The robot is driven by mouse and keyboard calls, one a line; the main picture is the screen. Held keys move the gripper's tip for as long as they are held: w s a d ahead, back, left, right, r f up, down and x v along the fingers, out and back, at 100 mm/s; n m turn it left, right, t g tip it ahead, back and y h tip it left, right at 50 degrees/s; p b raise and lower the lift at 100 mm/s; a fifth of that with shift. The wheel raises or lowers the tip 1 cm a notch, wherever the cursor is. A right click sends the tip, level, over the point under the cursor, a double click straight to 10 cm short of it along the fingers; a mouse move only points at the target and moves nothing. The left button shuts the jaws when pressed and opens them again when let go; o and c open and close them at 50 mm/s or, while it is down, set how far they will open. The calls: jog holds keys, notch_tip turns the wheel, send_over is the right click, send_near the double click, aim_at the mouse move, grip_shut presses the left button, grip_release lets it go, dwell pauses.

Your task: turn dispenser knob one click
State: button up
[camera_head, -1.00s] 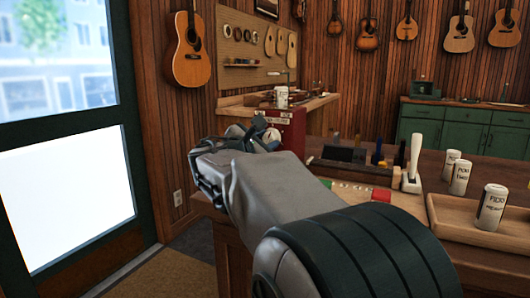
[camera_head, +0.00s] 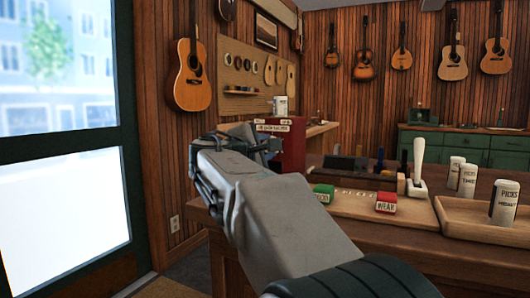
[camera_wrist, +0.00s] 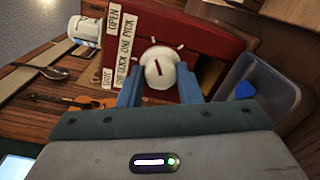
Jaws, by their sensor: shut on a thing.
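The red dispenser (camera_head: 292,154) stands at the left end of the counter, and its side also shows in the wrist view (camera_wrist: 215,50). Its round white knob (camera_wrist: 160,68) has a dark red mark, slanted in the picture. White labels (camera_wrist: 120,45) beside the knob read "OPEN" and "ONE CLICK ONE PICK". My gripper (camera_wrist: 160,90) is shut on the knob, with one blue finger on each side of it. In the head view my gripper (camera_head: 268,146) reaches the dispenser, and the knob is hidden behind it.
A white can (camera_head: 280,105) stands on or behind the dispenser. A grey tray (camera_wrist: 290,95) holds a blue piece (camera_wrist: 245,90).

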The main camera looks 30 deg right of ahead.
jog(key=shift+d, duration=0.1)
dwell(0.3)
jog(key=o, duration=0.9)
jog(key=shift+d, duration=0.1)
jog(key=shift+o, duration=0.2)
jog(key=shift+a, duration=0.2)
jog(key=p+v, duration=0.2)
jog(key=v, duration=1.1)
jog(key=shift+s+a, duration=0.2)
jog(key=shift+a, duration=0.1)
jog(key=shift+r+p, duration=0.1)
jog(key=shift+p, duration=0.5)
